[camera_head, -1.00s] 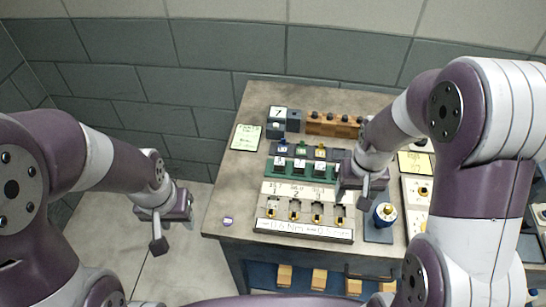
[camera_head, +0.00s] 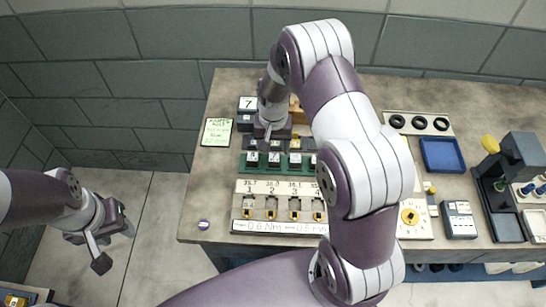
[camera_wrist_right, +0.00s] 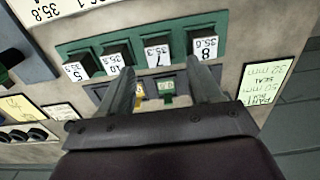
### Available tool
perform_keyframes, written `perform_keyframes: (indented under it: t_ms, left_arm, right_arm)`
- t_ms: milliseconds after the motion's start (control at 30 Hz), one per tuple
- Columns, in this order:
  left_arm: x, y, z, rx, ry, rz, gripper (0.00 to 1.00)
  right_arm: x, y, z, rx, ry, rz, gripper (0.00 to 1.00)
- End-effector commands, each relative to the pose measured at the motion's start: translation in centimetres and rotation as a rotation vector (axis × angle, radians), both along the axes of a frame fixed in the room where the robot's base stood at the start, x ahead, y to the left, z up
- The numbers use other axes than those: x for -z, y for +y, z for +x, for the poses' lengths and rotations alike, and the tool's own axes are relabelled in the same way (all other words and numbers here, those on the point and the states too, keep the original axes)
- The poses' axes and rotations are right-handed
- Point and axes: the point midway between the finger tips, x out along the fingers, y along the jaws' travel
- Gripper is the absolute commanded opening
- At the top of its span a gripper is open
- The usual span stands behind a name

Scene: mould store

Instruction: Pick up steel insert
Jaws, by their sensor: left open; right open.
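Several dark square blocks with numbered white labels sit in a green tray (camera_wrist_right: 225,44); the block marked 7 (camera_wrist_right: 157,57) and the block marked 8 (camera_wrist_right: 203,47) show in the right wrist view. I cannot tell which block is the steel insert. My right gripper (camera_head: 268,134) is over the back-left of the bench, above the dark rack behind the green tray. In the right wrist view its fingers (camera_wrist_right: 161,76) are apart with nothing held, and a green piece (camera_wrist_right: 168,98) shows between them. My left gripper (camera_head: 100,245) is open and empty, left of the bench.
A pale four-place fixture (camera_head: 243,213) stands at the bench front. A green note (camera_head: 216,131) lies at the left edge. A blue tray (camera_head: 442,154) and a dark press (camera_head: 520,165) stand right. My right arm hides the bench middle.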

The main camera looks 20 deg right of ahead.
Motion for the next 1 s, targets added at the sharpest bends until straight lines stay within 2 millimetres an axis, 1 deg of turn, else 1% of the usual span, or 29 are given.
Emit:
perform_keyframes:
  t_ms: [33,100,200,300,467,500,567,600,667,700,1000]
  left_arm:
    - [-0.9,0.0,0.0,0.000,0.000,0.000,0.43]
    - [-1.7,0.0,0.0,0.000,-0.001,0.000,0.43]
    - [-1.8,0.0,0.0,0.000,-0.001,0.000,0.43]
    - [-1.8,0.0,0.0,0.000,0.000,0.000,0.43]
    - [-1.7,0.0,0.0,0.000,0.000,0.000,0.43]
    - [-1.7,0.0,0.0,0.000,0.000,0.000,0.43]
    - [-1.7,0.0,0.0,0.000,0.000,0.000,0.43]
    - [-1.7,0.0,0.0,0.000,0.000,0.000,0.43]
    - [-1.7,0.0,0.0,0.000,0.000,0.000,0.43]
    - [-1.7,0.0,0.0,0.000,0.000,0.000,0.43]
    - [-1.6,0.0,0.0,0.000,0.000,0.000,0.43]
  right_arm:
    - [0.5,0.0,-0.2,0.000,0.008,0.000,0.64]
    - [1.9,-0.1,-0.2,0.000,0.007,0.000,0.64]
    - [3.7,-0.1,-0.1,-0.001,0.003,0.000,0.64]
    - [4.5,-0.1,-0.1,-0.001,0.002,0.000,0.64]
    - [4.6,-0.1,-0.1,-0.001,0.001,0.000,0.64]
    - [4.5,-0.1,-0.1,-0.001,0.001,0.000,0.57]
    - [4.5,-0.1,-0.1,-0.001,0.001,0.000,0.38]
    - [4.5,-0.1,-0.1,-0.001,0.001,0.000,0.25]
    - [4.5,-0.1,-0.1,-0.001,0.001,0.000,0.05]
    - [4.5,-0.1,-0.1,-0.001,0.001,0.000,0.00]
    - [4.2,-0.1,0.0,-0.001,-0.001,0.000,0.00]
